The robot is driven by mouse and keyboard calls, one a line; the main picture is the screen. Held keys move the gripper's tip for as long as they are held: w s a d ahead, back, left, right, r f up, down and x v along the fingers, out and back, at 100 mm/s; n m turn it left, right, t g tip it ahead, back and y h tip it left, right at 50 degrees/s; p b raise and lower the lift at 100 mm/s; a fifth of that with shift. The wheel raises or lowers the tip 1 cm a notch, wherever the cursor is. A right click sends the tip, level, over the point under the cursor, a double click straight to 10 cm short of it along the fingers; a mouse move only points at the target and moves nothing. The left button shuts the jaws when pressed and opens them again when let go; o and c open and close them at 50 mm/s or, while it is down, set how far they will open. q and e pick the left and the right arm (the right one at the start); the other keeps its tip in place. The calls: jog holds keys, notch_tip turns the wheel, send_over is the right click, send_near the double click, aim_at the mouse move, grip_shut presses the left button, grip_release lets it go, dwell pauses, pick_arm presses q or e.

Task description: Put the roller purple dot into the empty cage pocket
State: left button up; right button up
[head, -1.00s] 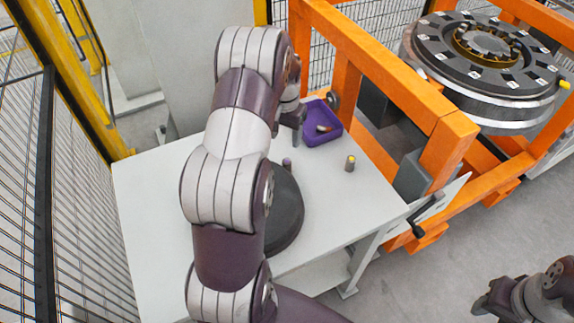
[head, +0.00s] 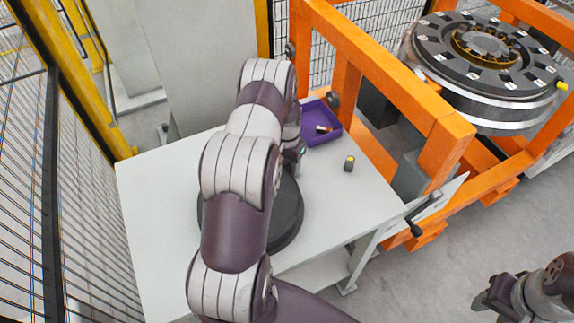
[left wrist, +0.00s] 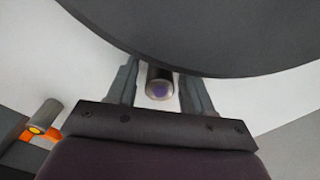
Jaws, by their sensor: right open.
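The roller with the purple dot (left wrist: 160,84) stands between the two fingers of my left gripper (left wrist: 158,90) in the left wrist view. The fingers are apart, with a narrow gap on each side of the roller. In the head view my left gripper (head: 299,154) is low over the white table, right of my arm, and hides this roller. A large dark ring assembly (head: 486,56), with pale marked blocks around its top, sits in the orange frame; I cannot tell which pocket is empty. My right gripper (head: 484,301) is at the lower right, away from the table.
A roller with a yellow dot (head: 349,164) stands on the white table (head: 330,215). A purple tray (head: 322,136) with small items is behind it. A dark round disc (head: 290,222) lies partly under my left arm. The orange frame (head: 400,85) borders the table's right side.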

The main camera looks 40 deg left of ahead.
pick_arm(q)
grip_shut()
